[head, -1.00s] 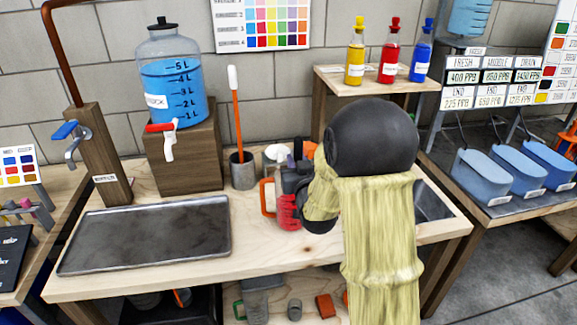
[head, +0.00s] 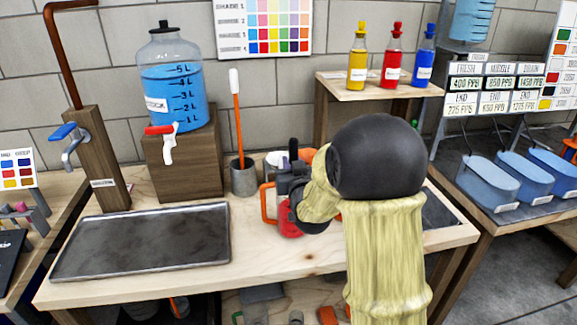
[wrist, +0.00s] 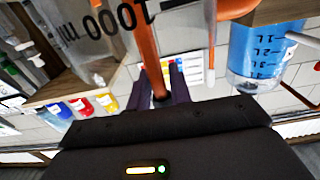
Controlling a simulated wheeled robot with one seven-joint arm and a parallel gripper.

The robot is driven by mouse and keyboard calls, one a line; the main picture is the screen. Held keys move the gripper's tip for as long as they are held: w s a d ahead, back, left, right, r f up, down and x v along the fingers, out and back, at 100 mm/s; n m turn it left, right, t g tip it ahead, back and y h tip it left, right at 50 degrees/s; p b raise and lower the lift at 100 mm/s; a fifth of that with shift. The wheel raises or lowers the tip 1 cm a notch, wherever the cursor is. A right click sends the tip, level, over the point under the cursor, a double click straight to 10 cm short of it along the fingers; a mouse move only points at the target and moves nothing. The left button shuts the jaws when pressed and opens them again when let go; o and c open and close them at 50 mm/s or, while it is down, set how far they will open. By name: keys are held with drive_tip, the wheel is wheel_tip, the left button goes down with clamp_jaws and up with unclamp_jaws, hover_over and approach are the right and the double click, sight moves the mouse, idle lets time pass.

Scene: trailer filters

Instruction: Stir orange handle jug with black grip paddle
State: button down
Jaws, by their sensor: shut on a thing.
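The orange handle jug (head: 268,203) stands on the workbench and has red contents low inside. In the wrist view, which is upside down, its clear wall (wrist: 105,28) reads 1000 ml and its orange handle (wrist: 235,8) shows at the top edge. My gripper (wrist: 165,88) is shut on the black grip paddle (wrist: 147,45), near the black end of its orange shaft. The shaft runs down at the jug; its lower end is hidden, and I cannot tell how deep it reaches. In the head view my gripper (head: 291,176) is over the jug, partly covering it.
A white-tipped orange paddle (head: 236,95) stands in a grey cup (head: 244,180) behind the jug. A metal tray (head: 140,242) lies left, below a blue stock bottle (head: 172,90) on a wooden block. Yellow, red and blue bottles stand on a shelf (head: 365,88) at right.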

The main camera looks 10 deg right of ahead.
sight(295, 141)
drive_tip(key=shift+r, duration=0.15)
drive_tip(key=shift+w+r+p, duration=0.1)
drive_tip(key=shift+r+p, duration=2.1)
drive_tip(key=shift+r, duration=1.45)
drive_tip(key=shift+a+r+p, duration=0.1)
drive_tip(key=shift+r+p, duration=0.2)
drive_tip(key=shift+r, duration=0.35)
drive_tip(key=shift+r+p, duration=0.45)
drive_tip(key=shift+r, duration=0.3)
drive_tip(key=shift+r+p, duration=1.6)
drive_tip(key=shift+r, duration=1.35)
